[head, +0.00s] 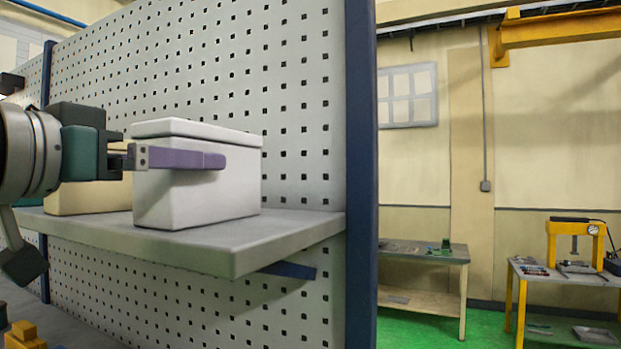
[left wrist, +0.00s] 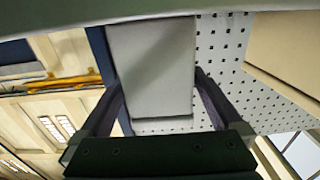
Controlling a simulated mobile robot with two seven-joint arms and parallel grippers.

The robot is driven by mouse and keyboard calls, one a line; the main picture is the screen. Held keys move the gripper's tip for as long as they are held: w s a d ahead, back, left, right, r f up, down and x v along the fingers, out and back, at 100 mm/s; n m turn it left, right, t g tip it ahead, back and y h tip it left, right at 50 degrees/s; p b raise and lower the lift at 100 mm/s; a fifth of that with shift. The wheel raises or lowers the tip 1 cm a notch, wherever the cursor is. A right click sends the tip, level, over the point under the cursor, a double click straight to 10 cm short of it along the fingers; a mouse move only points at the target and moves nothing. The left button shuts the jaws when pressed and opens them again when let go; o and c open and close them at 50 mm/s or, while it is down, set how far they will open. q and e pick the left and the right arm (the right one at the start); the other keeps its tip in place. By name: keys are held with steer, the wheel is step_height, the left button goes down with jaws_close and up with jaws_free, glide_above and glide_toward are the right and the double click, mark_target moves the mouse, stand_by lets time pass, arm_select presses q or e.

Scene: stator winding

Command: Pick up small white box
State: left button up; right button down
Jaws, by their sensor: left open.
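The small white box (head: 195,198) with a lid stands upright on a grey shelf (head: 235,255) near its right end. My left gripper (head: 215,160) comes in from the left at the height of the box's upper part. One purple finger lies across the near face of the box, and the other finger is hidden behind it. In the left wrist view the white box (left wrist: 150,65) sits between the two spread fingers of the left gripper (left wrist: 162,85). The gripper is open; I cannot tell whether either finger touches the box. My right gripper is not in view.
A beige box (head: 90,196) stands on the shelf left of the white box, partly hidden by my gripper. A pegboard (head: 295,110) rises behind the shelf, with a dark blue post (head: 361,180) at its right edge. Two worktables stand far off right.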

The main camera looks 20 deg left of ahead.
arm_select(q)
steer(key=w+p, duration=0.3)
steer(key=shift+w+d+r, duration=0.1)
steer(key=shift+w+r, duration=0.05)
steer(key=shift+w, duration=0.5)
steer(key=shift+w+d+f, duration=0.1)
steer(key=shift+w+f, duration=0.15)
steer(key=shift+c, duration=0.2)
steer(key=c, duration=1.4)
steer(key=shift+c, duration=0.5)
steer(key=shift+r, duration=0.15)
